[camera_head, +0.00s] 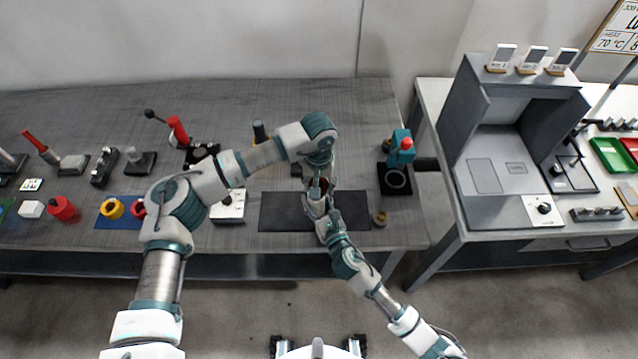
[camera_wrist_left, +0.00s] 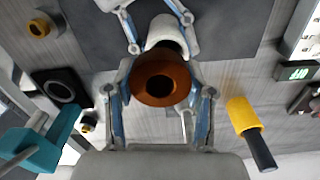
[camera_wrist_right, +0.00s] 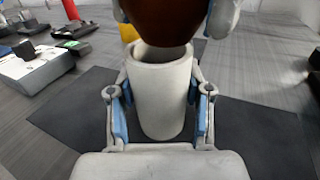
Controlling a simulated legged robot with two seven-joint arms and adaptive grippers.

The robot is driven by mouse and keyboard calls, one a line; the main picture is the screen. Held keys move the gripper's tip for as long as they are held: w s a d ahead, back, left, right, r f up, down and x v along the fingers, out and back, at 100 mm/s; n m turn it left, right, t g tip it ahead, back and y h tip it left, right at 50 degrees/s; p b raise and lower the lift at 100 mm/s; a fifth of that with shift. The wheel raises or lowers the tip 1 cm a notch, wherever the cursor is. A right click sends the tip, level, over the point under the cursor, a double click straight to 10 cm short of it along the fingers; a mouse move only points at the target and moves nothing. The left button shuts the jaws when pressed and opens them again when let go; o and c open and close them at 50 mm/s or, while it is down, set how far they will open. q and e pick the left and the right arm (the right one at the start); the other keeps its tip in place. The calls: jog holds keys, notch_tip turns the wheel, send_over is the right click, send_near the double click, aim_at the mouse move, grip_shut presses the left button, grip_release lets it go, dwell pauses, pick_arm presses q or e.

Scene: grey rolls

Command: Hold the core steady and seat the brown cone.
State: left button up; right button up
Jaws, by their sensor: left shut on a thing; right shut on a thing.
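The brown cone (camera_wrist_left: 158,61) is a hollow, copper-brown piece with a round dark opening. My left gripper (camera_head: 319,184) is shut on it; its fingers stand either side of the cone in the left wrist view (camera_wrist_left: 160,92). The core (camera_wrist_right: 162,100) is a pale grey, open-topped tube, roughly upright. My right gripper (camera_wrist_right: 160,112) is shut around it, and in the head view it comes from the near side (camera_head: 317,208). In the right wrist view the cone (camera_wrist_right: 165,22) hangs over the core's mouth. I cannot tell whether they touch.
A black mat (camera_head: 280,212) lies beneath both grippers. A teal device with a red top (camera_head: 402,145) stands to the right, with a small brown ring (camera_head: 380,218) near it. A yellow-and-black piece (camera_wrist_left: 247,122) stands beside the left gripper. The near table edge is clear.

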pick_arm(q)
jog(key=shift+f, duration=0.2)
jog(key=shift+a+f, duration=0.1)
jog(key=shift+f, duration=0.2)
jog(key=o, duration=1.5)
notch_tip(320, 180, up, 12)
jog(key=shift+w+f, duration=0.1)
